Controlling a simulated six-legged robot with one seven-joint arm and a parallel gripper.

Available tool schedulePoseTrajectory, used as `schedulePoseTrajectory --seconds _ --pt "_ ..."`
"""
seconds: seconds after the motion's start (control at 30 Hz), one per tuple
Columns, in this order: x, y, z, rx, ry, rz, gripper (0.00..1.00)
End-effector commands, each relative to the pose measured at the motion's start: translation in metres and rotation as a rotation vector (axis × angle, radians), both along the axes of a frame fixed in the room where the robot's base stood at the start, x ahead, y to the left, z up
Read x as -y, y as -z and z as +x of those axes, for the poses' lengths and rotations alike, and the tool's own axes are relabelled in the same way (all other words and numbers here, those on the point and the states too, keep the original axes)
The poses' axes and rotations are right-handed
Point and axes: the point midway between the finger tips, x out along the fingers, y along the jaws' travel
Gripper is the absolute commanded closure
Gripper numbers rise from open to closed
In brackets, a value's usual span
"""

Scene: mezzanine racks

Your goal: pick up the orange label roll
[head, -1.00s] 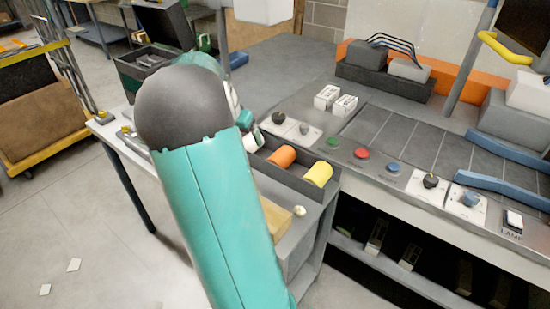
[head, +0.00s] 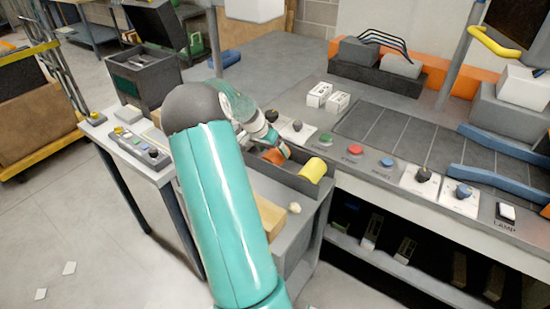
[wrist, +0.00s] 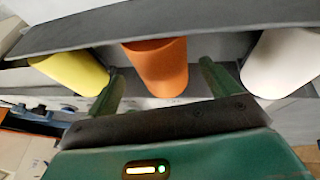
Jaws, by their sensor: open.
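The orange label roll (head: 272,157) sits in a dark grey tray (head: 290,180) on the bench; part of it is hidden behind my gripper (head: 283,150) in the head view. In the wrist view the orange roll (wrist: 157,70) is in the middle, between the two green fingers of my gripper (wrist: 162,84). The fingers are apart, one on each side, with visible gaps to the roll. I cannot tell how deep they reach along it.
A yellow roll (head: 314,169) stands in the same tray, and a white roll (wrist: 282,62) shows in the wrist view. Buttons and knobs line the bench (head: 355,150) to the right. White boxes (head: 319,95) stand behind.

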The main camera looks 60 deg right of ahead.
Motion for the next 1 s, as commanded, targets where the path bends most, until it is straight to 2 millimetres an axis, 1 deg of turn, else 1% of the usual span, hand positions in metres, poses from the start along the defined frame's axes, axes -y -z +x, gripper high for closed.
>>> schedulePoseTrajectory --seconds 0.2,0.3,0.37,0.53,0.57,0.6,0.67,0.7,0.83,1.0 --pt "0.007 0.032 -0.006 -0.003 0.001 0.003 0.12" --pt "0.012 0.042 -0.008 -0.002 0.0 0.002 0.12" --pt "0.013 0.045 -0.009 0.0 -0.001 0.001 0.12" --pt "0.013 0.045 -0.008 0.001 -0.001 0.0 0.12" --pt "0.013 0.045 -0.008 0.0 -0.001 0.0 0.14" --pt "0.013 0.045 -0.008 0.0 -0.001 0.0 0.22" --pt "0.013 0.045 -0.008 0.0 -0.001 0.0 0.34" --pt "0.013 0.045 -0.009 0.0 -0.001 0.001 0.42" --pt "0.013 0.045 -0.008 0.0 -0.001 0.001 0.67" --pt "0.013 0.044 -0.008 0.001 -0.001 0.0 0.67"
